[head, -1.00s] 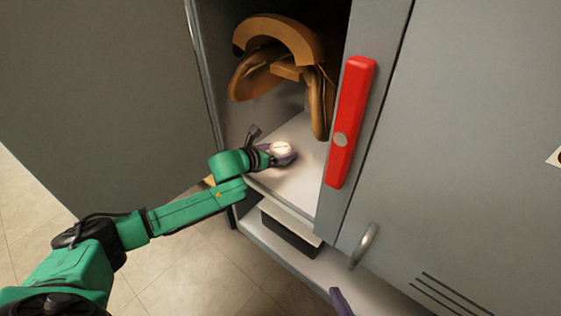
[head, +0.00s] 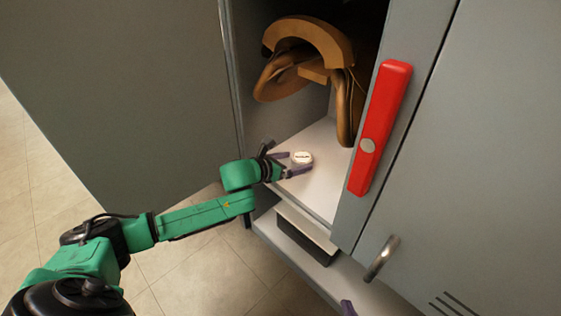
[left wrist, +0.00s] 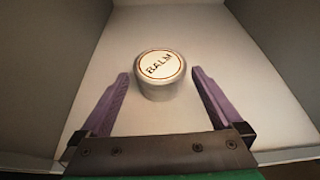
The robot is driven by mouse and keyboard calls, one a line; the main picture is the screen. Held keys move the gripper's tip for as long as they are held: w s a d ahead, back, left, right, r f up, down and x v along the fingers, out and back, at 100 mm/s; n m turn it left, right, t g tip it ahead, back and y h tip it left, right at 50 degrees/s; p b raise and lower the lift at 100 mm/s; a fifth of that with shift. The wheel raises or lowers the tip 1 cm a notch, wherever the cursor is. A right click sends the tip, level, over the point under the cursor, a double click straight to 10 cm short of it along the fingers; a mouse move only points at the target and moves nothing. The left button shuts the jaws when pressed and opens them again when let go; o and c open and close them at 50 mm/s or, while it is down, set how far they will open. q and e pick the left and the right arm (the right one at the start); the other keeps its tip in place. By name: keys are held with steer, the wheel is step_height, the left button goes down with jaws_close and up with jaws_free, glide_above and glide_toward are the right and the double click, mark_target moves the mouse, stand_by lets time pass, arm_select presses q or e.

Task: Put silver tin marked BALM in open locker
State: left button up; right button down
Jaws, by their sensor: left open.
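The silver tin (head: 302,158) stands upright on the shelf of the open locker (head: 325,183), near the shelf's front. In the left wrist view the tin (left wrist: 160,76) shows a cream lid marked BALM. My left gripper (head: 293,164) is open, its purple fingers pointing into the locker. In the left wrist view the left gripper (left wrist: 160,98) has a finger on each side of the tin's near part, with a gap on both sides.
A brown saddle (head: 310,45) sits deeper in the locker, above the shelf. A red bar (head: 379,128) runs along the locker's right front. A dark box (head: 305,240) lies in the lower compartment. A closed grey door with a handle (head: 382,258) stands at right.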

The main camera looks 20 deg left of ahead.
arm_select(q)
steer(key=p+v, duration=0.1)
steer(key=v, duration=0.6)
steer(key=shift+s, duration=0.15)
steer(key=shift+s+a+r, duration=0.2)
steer(key=shift+s+r, duration=0.1)
steer(key=shift+s, duration=0.1)
arm_select(e)
step_height(320, 180, up, 3)
steer(key=shift+w+d+f, duration=0.15)
